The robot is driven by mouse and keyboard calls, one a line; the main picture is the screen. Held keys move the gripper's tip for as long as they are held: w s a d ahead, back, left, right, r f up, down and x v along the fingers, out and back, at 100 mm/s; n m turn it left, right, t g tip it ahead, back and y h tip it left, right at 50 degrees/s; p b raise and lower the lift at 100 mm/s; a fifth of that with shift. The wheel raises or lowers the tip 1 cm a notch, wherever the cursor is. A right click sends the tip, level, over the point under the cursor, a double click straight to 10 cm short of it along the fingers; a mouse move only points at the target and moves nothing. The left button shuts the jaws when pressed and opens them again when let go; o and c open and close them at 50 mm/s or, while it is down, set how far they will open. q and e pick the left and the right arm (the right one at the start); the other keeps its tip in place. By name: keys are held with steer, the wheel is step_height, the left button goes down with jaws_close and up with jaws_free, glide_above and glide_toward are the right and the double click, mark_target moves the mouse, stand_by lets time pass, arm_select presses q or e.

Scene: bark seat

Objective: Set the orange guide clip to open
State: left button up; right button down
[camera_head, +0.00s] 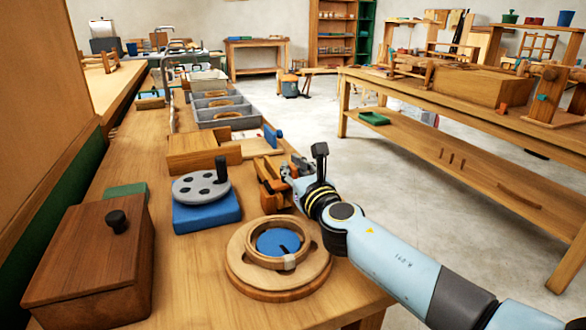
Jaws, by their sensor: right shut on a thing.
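The orange guide clip (270,184) is an orange-brown piece near the right edge of the wooden bench, beside the blue block with the grey disc. My right gripper (286,172) reaches in from the lower right and is shut on it. The fingertips and part of the clip are small and overlap, so the clip's exact setting cannot be told. My left gripper is not in view.
A grey holed disc with a black knob (202,186) sits on a blue block (206,214). A round wooden fixture (255,284) stands in front of my right wrist. A lidded wooden box (95,255) fills the near left. Grey trays (222,117) stand farther back.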

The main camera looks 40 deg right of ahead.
mark_target(268, 185)
steer(key=shift+a+r, duration=0.1)
steer(key=n+p, duration=0.1)
steer(key=a+r+n+p, duration=0.1)
steer(key=shift+w+r+n, duration=0.15)
steer(key=shift+r+n, duration=0.05)
steer(key=shift+n, duration=0.1)
steer(key=n+p, duration=0.1)
steer(key=a+r+n, duration=0.1)
steer(key=n, duration=0.1)
steer(key=a+n+p, duration=0.1)
steer(key=shift+w+r+n+p, duration=0.15)
steer(key=shift+w+n+p, duration=0.1)
steer(key=shift+n+p, duration=0.1)
steer(key=n, duration=0.1)
steer(key=a+n+p, duration=0.1)
steer(key=n, duration=0.1)
steer(key=a+n, duration=0.1)
steer(key=shift+w+a+r+p, duration=0.15)
steer(key=shift+w+a+p, duration=0.05)
steer(key=shift+w+p, duration=0.1)
steer(key=shift+w+a+f+n+p, duration=0.1)
steer(key=shift+a+f+n+p, duration=0.1)
steer(key=shift+a+n, duration=0.5)
steer(key=shift+w+a+f+n+p, duration=0.15)
steer(key=shift+a+n, duration=0.1)
steer(key=shift+n, duration=0.8)
steer(key=shift+s, duration=0.1)
steer(key=c, duration=1.4)
jaws_free()
steer(key=shift+r, duration=0.1)
